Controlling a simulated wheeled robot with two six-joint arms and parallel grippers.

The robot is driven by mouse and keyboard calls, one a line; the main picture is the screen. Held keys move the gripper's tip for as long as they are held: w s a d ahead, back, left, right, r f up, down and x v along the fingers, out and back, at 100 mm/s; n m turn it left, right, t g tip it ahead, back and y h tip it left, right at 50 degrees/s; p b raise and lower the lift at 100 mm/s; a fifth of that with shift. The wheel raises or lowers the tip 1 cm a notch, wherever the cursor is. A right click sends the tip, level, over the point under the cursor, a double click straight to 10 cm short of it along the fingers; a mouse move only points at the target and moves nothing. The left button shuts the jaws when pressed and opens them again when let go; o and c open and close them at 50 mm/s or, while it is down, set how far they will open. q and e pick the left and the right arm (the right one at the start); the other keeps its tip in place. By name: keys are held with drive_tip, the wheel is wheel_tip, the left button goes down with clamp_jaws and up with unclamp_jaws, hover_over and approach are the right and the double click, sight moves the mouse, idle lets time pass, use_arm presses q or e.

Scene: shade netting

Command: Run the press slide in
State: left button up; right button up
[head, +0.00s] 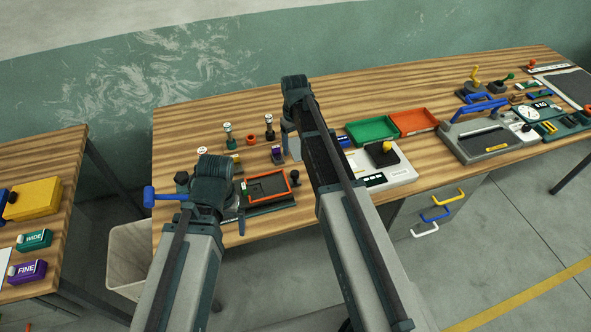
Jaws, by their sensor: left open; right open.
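I cannot tell for certain which fixture is the press. A dark low fixture with an orange-red frame (267,200) sits at the near left of the wooden table, with a black knob (295,176) at its right. A blue handle (165,196) sticks out to the left of my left wrist; its joint is hidden behind my arm. My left gripper (239,217) is open over the left end of this fixture, partly hidden by its own wrist. My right gripper (290,143) is open, further back, and mostly hidden by its arm. I see nothing held in either.
A grey press-like device (486,144) with a blue handle is further right. Small stamps (230,138) stand behind.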

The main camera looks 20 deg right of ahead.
sight(295, 172)
wheel_tip(295, 172, down, 13)
drive_tip(key=b, duration=1.2)
drive_tip(key=shift+f+b, duration=0.1)
drive_tip(key=shift+b, duration=0.3)
clamp_jaws()
idle(0.4)
